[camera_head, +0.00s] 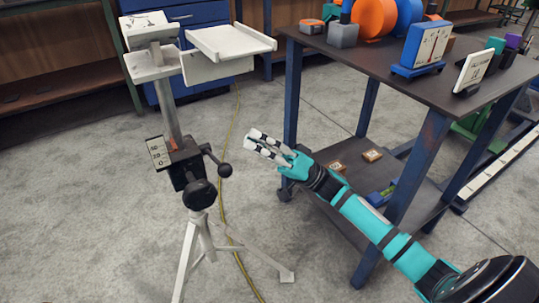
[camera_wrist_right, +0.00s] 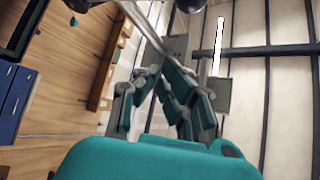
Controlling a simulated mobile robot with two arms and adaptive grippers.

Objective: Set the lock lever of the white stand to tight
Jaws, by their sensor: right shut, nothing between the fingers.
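The white stand (camera_head: 172,107) is at the left in the head view, a post on tripod legs with a white tray-like top. A black clamp block (camera_head: 185,167) sits on its post, with a small scale plate beside it. A lever with a black ball end (camera_head: 224,170) sticks out to the right of the block. A larger black knob (camera_head: 200,194) is below. My right gripper (camera_head: 255,142) is shut and empty, right of and slightly above the ball end, apart from it in the picture. Its fingers meet in the right wrist view (camera_wrist_right: 160,72). My left gripper is out of view.
A dark-topped workbench (camera_head: 390,60) with blue legs stands at the right, carrying spools, signs and small parts. My right arm passes in front of it. A yellow cable (camera_head: 222,190) runs along the floor behind the stand. Blue drawers (camera_head: 195,20) are at the back.

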